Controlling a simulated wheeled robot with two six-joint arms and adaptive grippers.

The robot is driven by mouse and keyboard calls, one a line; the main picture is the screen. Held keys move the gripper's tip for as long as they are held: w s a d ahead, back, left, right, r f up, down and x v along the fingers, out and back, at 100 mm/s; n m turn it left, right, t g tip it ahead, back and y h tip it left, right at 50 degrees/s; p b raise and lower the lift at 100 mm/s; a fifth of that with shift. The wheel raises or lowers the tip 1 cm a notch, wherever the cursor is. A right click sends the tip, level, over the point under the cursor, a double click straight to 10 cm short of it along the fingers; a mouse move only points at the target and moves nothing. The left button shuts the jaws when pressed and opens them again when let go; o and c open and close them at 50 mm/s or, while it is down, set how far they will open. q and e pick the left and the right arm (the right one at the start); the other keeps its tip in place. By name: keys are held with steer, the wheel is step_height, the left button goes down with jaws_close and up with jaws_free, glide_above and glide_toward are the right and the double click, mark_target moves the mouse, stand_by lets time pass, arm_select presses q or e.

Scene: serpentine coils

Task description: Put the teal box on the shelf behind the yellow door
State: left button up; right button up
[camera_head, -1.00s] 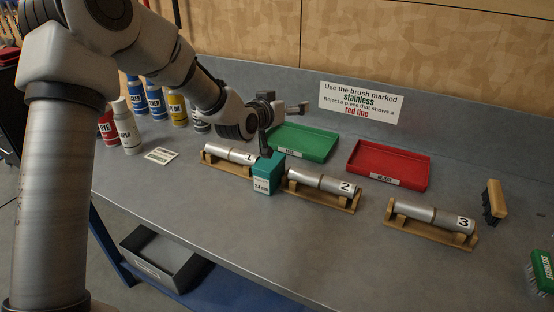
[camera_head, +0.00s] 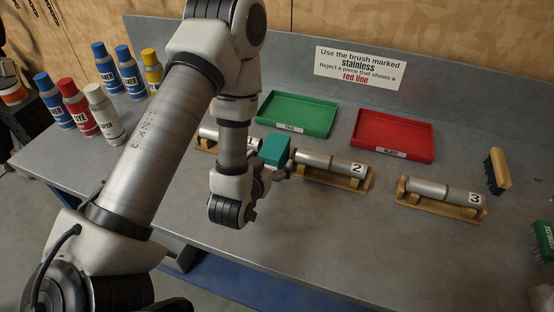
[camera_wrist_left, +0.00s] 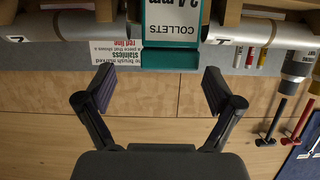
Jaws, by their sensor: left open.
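The teal box (camera_head: 275,149) stands on the bench between the pieces marked 1 and 2. In the left wrist view the teal box (camera_wrist_left: 170,60) shows its white "COLLETS" label, upside down, at the top of the picture. My left gripper (camera_head: 274,173) is at the near side of the box, its arm reaching in from the left. In the wrist view its two fingers (camera_wrist_left: 158,88) are spread apart with nothing between them, and the box lies beyond the tips. The box's lower part is hidden behind the gripper in the head view. No yellow door or shelf shows.
Metal pieces on wooden cradles stand close beside the box, piece 2 (camera_head: 350,168) to its right and piece 3 (camera_head: 440,194) further right. A green tray (camera_head: 297,128) and a red tray (camera_head: 425,150) lie behind. Several bottles (camera_head: 103,112) stand at left.

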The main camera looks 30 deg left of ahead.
mark_target(274, 146)
arm_select(q)
steer(key=shift+w+a+f+b, duration=0.45)
steer(key=shift+w+b, duration=0.15)
steer(key=shift+b, duration=0.05)
steer(key=shift+w+a+f+b, duration=0.4)
steer(key=shift+w+a+b, duration=0.05)
steer(key=shift+w+b, duration=0.15)
steer(key=w, duration=0.1)
steer(key=w+p, duration=0.1)
steer(key=w, duration=0.1)
steer(key=shift+w+a+r+p, duration=0.15)
steer(key=shift+w+a+p, duration=0.05)
steer(key=shift+a+p, duration=0.1)
steer(key=shift+w+a+f, duration=0.15)
steer(key=shift+w+f, duration=0.1)
steer(key=shift+f, duration=0.05)
steer(key=shift+s+r, duration=0.1)
steer(key=c, duration=1.5)
arm_select(e)
steer(key=shift+w+a+f, duration=0.1)
steer(key=shift+a+f, duration=0.05)
steer(key=shift+f, duration=0.45)
steer(key=shift+a+f, duration=0.1)
steer(key=shift+f, duration=0.5)
arm_select(q)
steer(key=shift+r, duration=0.1)
